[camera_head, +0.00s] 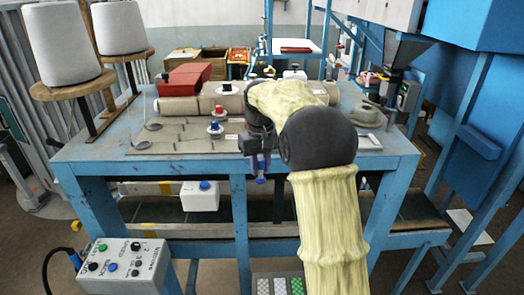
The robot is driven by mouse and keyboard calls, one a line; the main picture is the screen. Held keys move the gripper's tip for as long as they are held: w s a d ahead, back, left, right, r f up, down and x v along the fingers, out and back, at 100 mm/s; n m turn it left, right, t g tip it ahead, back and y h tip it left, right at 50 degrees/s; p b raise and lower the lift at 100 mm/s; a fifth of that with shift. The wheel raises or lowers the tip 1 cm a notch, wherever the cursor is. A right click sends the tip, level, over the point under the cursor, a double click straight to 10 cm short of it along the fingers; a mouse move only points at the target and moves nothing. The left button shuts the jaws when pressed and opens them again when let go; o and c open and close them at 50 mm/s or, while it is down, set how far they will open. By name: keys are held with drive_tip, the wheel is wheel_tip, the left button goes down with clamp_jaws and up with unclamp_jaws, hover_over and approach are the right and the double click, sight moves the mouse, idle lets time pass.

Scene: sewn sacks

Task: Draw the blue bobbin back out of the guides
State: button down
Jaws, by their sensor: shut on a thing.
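My gripper (261,158) is at the front edge of the worktable, pointing down, with my arm coming in from the lower right. It is shut on a small deep-blue piece, which looks like the blue bobbin (260,179) and hangs below the fingers against the table's front. The fingers and wrist hide much of its upper part. The guides are too small to make out clearly; small fittings stand on the grey plate (170,143) left of the gripper. Any thread on the bobbin is not visible.
The blue worktable (85,152) carries a blue-topped piece (215,127), a red-topped piece (218,110), a red box (186,79) and pale rolled sacks. Two large grey cones (62,45) stand at left. A control box (122,266) is at front left, blue machinery (480,110) at right.

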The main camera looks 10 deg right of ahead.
drive_tip(key=s+f+b, duration=0.3)
drive_tip(key=f+b, duration=0.1)
drive_tip(key=f, duration=1.2)
drive_tip(key=s+f+m+b, duration=0.1)
drive_tip(key=s+f+b, duration=0.3)
drive_tip(key=f, duration=1.3)
drive_tip(key=s+f+m+b, duration=0.1)
drive_tip(key=s+f+b, duration=0.3)
drive_tip(key=f, duration=1.3)
drive_tip(key=shift+b, duration=0.35)
drive_tip(key=shift+d, duration=0.15)
